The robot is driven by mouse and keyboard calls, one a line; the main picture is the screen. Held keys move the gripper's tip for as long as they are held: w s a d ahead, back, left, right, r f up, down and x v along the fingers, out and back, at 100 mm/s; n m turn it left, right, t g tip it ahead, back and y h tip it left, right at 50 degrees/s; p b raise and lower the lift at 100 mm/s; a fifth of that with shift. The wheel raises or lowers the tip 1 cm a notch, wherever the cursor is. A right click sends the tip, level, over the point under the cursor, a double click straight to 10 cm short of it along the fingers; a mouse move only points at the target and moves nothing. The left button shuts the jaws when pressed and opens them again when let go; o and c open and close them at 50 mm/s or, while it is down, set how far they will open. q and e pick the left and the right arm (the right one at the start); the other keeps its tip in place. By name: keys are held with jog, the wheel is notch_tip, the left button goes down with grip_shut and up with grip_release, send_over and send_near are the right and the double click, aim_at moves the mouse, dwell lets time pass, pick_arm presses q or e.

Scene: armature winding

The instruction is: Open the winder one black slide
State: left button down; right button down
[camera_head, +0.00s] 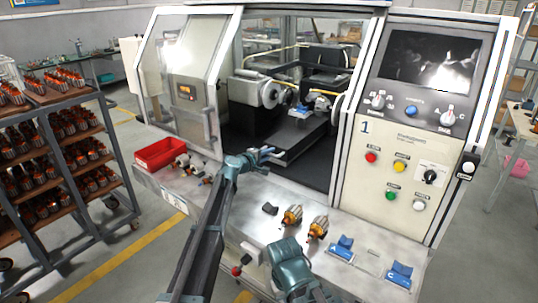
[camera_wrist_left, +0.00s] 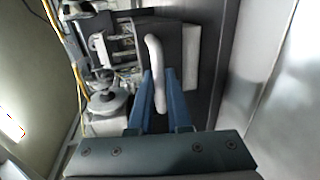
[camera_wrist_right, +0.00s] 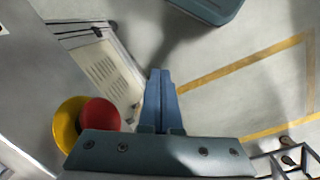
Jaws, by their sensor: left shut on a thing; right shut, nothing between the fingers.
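The winder one (camera_head: 408,140), marked with a 1, has an open front bay with a black slide (camera_head: 300,133) inside. A white curved handle (camera_wrist_left: 154,65) stands on dark parts in the left wrist view, which I take to be the slide. My left gripper (camera_head: 265,155) is at the lower front of the bay. Its blue fingers (camera_wrist_left: 154,95) are shut on the white handle, one on each side. My right gripper (camera_wrist_right: 160,95) is shut and empty. It points down over the floor, and its fingers are not clear in the head view.
A red bin (camera_head: 160,153) sits on the left of the front ledge. Orange armatures (camera_head: 292,216) and blue holders (camera_head: 342,248) stand on the right. A glass door (camera_head: 188,92) is left of the bay. A red and yellow button (camera_wrist_right: 98,113) is near my right gripper.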

pick_arm(q)
jog(key=shift+s, duration=0.1)
dwell(0.8)
